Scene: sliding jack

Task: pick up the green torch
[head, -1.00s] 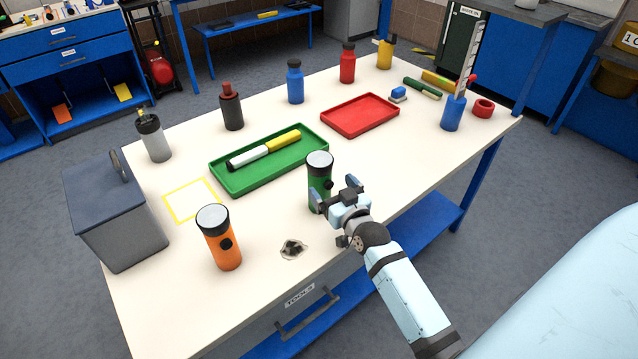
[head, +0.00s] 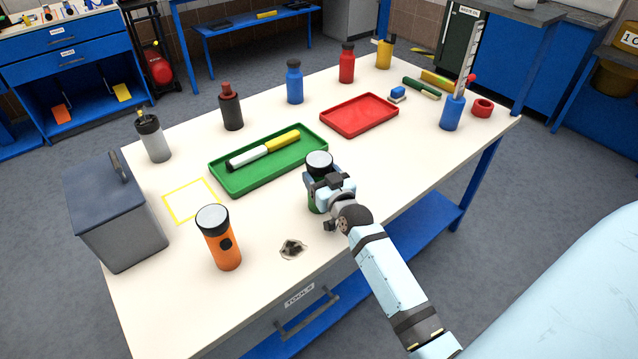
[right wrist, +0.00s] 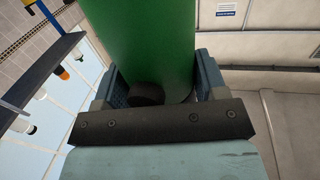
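The green torch (head: 314,199), with a black head and a silvery lens, stands upright on the white workbench near its front edge. My right gripper (head: 329,182) is at the torch, covering part of its body in the head view. In the right wrist view the green body (right wrist: 145,45) rises between the two blue fingers (right wrist: 160,82), with a dark round button low on it. The fingers are apart, one on each side, and look open; any contact is hard to see. My left gripper is not in view.
An orange torch (head: 221,243) stands to the left. Behind are a green tray (head: 225,184) holding a white-and-yellow stick, a red tray (head: 340,125) and several bottles. A grey box (head: 125,230) stands at the left end.

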